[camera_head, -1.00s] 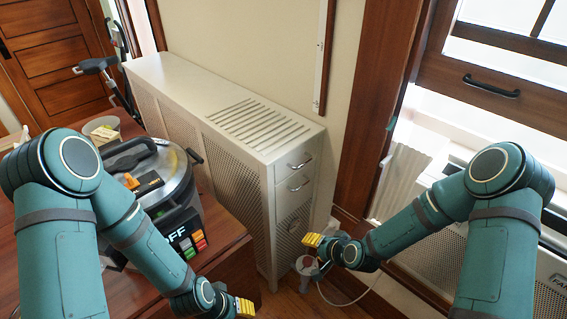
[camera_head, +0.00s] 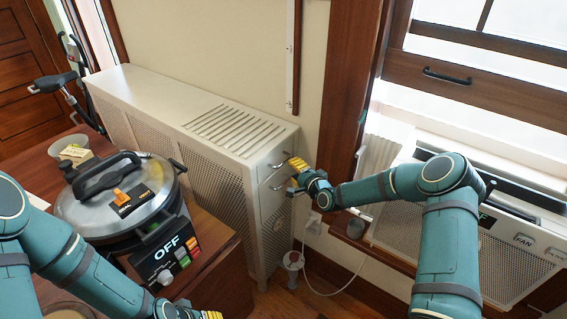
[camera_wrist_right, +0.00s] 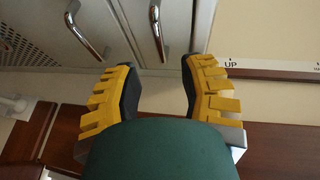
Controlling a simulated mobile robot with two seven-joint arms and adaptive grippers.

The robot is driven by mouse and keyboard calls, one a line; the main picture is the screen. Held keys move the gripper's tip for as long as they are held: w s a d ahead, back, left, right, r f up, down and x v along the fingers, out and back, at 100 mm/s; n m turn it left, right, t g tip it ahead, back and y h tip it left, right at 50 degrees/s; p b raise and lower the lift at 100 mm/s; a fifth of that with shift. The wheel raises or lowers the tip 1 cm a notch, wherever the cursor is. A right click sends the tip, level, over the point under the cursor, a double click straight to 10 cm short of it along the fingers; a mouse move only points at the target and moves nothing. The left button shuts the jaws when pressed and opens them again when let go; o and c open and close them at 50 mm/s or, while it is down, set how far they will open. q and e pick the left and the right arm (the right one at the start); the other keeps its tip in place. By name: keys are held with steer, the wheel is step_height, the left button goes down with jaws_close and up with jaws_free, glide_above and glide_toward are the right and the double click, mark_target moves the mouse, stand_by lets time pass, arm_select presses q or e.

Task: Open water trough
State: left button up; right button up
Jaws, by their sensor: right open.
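A pale metal radiator cabinet (camera_head: 215,125) stands against the wall, with two small panels stacked at its right end. The upper panel has a curved metal handle (camera_head: 277,164), and the lower panel has a similar handle (camera_head: 277,187). Both panels look closed; no label tells which is the water trough. My right gripper (camera_head: 297,173) is open just right of the handles. In the right wrist view, its yellow-padded fingers (camera_wrist_right: 160,88) are spread, with the upper handle (camera_wrist_right: 157,30) ahead between them and the lower handle (camera_wrist_right: 88,32) to the left. My left gripper (camera_head: 205,314) is partly cut off at the bottom edge.
A large lidded cooker (camera_head: 125,195) marked OFF sits on the wooden table at left. A white cord (camera_head: 320,290) runs along the floor below the right gripper. A window unit (camera_head: 500,255) and wooden sill are at right. A wall strip marked UP (camera_wrist_right: 265,68) is nearby.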

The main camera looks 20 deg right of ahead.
mark_target(284, 161)
steer(key=x, duration=0.7)
steer(key=shift+w+a+f+b, duration=0.1)
steer(key=shift+w+b, duration=0.15)
steer(key=shift+b, duration=0.1)
steer(key=shift+s, duration=0.1)
jaws_close()
